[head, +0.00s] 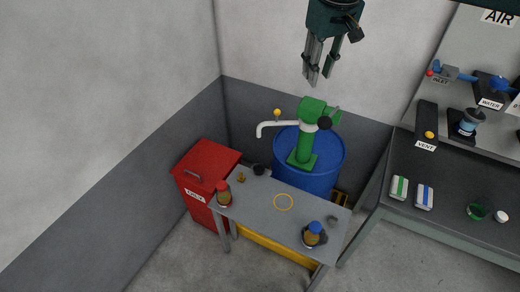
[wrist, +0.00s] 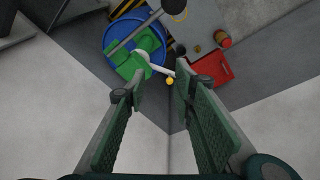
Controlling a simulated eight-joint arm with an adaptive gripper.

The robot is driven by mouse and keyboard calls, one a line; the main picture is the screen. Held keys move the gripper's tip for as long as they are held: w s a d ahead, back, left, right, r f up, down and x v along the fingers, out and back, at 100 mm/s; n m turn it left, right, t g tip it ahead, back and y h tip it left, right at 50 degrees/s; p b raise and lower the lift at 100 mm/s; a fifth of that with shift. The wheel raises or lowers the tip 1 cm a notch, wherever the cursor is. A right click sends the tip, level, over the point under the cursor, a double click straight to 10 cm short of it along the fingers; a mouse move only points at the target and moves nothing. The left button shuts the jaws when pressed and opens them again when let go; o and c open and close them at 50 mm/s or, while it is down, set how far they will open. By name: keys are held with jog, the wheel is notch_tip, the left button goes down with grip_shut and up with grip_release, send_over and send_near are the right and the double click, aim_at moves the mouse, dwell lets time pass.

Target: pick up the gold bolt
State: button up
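A small gold-brown piece (head: 241,177), which looks like the gold bolt, sits near the back left corner of the small grey table (head: 262,212). It is too small to make out its shape. A tiny brownish spot in the wrist view (wrist: 197,49) may be the same piece. My gripper (head: 313,80) hangs high above the blue drum and green pump, well up and to the right of the piece. In the wrist view the two fingers (wrist: 151,88) stand apart with nothing between them.
The blue drum (head: 325,180) with its green pump (head: 306,145) and white spout stands behind the table. A red bin (head: 205,165) is at the left. Brown bottles (head: 223,198) (head: 312,236) and a yellow ring (head: 291,208) are on the table. A workbench (head: 455,180) is at right.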

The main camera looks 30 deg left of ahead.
jog(key=a+f+n+g, duration=0.1)
jog(key=a+f+n, duration=0.15)
jog(key=a, duration=1.15)
jog(key=n+g+h+b, duration=0.1)
jog(key=n, duration=0.1)
send_over(241, 173)
notch_tip(241, 173, down, 53)
jog(key=shift+a+f, duration=0.1)
jog(key=shift+a, duration=0.05)
jog(key=shift+f, duration=1.2)
jog(key=shift+f+b, duration=0.15)
jog(key=shift+b, duration=0.15)
jog(key=shift+f+b, duration=0.45)
jog(key=shift+f, duration=2)
